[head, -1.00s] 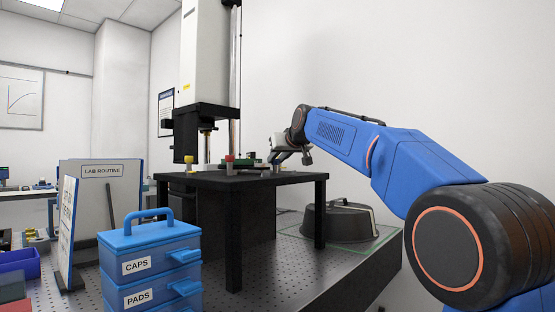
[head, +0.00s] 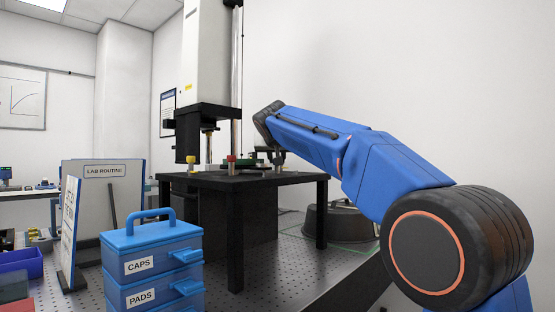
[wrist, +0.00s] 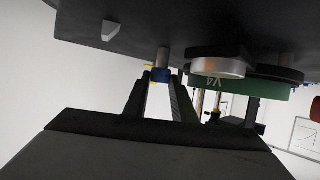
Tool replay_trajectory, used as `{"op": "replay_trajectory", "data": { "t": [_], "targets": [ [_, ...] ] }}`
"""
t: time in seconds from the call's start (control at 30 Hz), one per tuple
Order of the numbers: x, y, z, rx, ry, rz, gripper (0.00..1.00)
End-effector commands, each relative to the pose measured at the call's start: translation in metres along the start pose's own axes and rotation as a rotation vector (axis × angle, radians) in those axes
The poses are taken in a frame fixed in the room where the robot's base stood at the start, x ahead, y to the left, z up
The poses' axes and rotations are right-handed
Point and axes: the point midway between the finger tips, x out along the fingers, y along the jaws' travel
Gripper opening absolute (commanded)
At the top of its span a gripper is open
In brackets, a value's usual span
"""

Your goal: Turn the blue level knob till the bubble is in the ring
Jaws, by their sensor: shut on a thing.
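The blue level knob (wrist: 162,76) shows in the wrist view, on a short metal post under a dark plate, with a small yellow mark at its left. My gripper (wrist: 158,84) is shut on it, one dark finger on each side. In the head view my gripper (head: 279,158) is at the right part of the black stand top, and the blue knob cannot be made out there. A green part (wrist: 250,87) with upside-down lettering and a round metal piece (wrist: 218,67) are right of the knob in the wrist view. I cannot make out bubble or ring.
A blue drawer box (head: 150,245) stands in front at left. A dark tub (head: 345,222) is behind the stand at right.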

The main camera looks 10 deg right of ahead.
Motion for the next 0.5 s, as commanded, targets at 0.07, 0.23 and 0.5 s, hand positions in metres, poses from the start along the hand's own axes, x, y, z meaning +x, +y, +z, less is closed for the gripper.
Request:
{"op": "replay_trajectory", "data": {
  "t": [0.07,0.23,0.5],
  "targets": [
    [0.0006,-0.0010,0.0014,0.005,-0.004,0.014,0.01],
    [0.0003,-0.0013,0.0012,0.013,-0.003,0.030,0.01],
    [0.0004,-0.0010,0.0015,0.014,-0.004,0.034,0.01]
  ]
}}
